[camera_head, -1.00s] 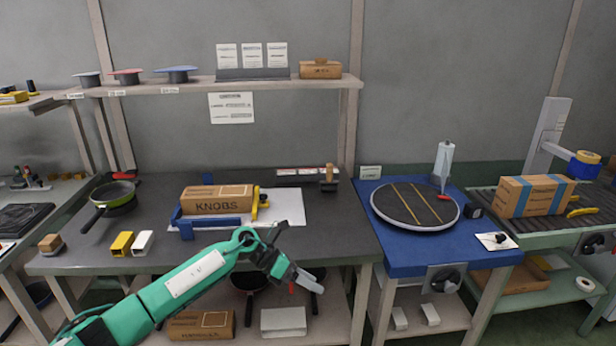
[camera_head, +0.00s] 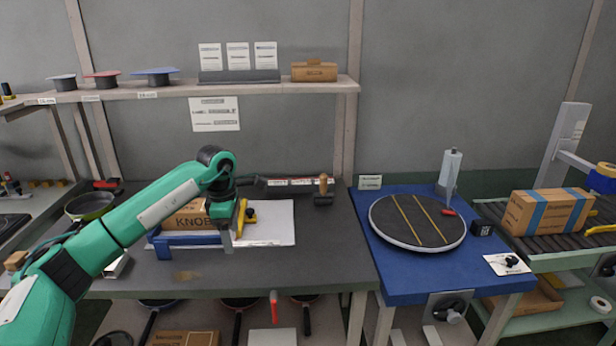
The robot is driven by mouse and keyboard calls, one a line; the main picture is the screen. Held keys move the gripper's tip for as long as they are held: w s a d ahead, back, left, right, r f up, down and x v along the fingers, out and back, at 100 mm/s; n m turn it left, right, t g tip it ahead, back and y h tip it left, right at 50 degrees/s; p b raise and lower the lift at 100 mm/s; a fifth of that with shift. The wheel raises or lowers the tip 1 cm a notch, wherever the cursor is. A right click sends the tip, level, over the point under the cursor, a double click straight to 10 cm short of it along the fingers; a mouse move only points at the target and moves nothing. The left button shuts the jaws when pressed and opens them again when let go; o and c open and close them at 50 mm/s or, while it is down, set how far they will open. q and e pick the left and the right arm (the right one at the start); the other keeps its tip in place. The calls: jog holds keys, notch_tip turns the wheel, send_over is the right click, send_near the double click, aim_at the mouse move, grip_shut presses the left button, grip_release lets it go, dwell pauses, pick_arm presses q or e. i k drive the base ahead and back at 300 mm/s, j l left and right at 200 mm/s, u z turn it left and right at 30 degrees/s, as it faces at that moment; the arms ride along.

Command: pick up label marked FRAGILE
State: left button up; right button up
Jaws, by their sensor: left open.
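No label can be read as FRAGILE at this size. Small white labels with red marks (camera_head: 290,182) stand on a dark holder along the back of the grey bench, beside a wooden-handled tool (camera_head: 323,190). My left gripper (camera_head: 233,232) points down over the bench, in front of the holder and to its left. It is open, and it overlaps the right end of the KNOBS box (camera_head: 190,224) in the view. My gripper and forearm hide part of that box and the blue fixture (camera_head: 165,243) around it. My right gripper is out of view.
A white sheet (camera_head: 275,225) lies right of my gripper, with a yellow clamp (camera_head: 248,215) near its left side. A shelf (camera_head: 215,88) hangs above the bench. A blue table (camera_head: 400,285) with a round dark turntable (camera_head: 405,222) stands at right. The bench front is mostly clear.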

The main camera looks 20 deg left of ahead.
aim_at(296, 181)
jog(key=i, duration=1.6)
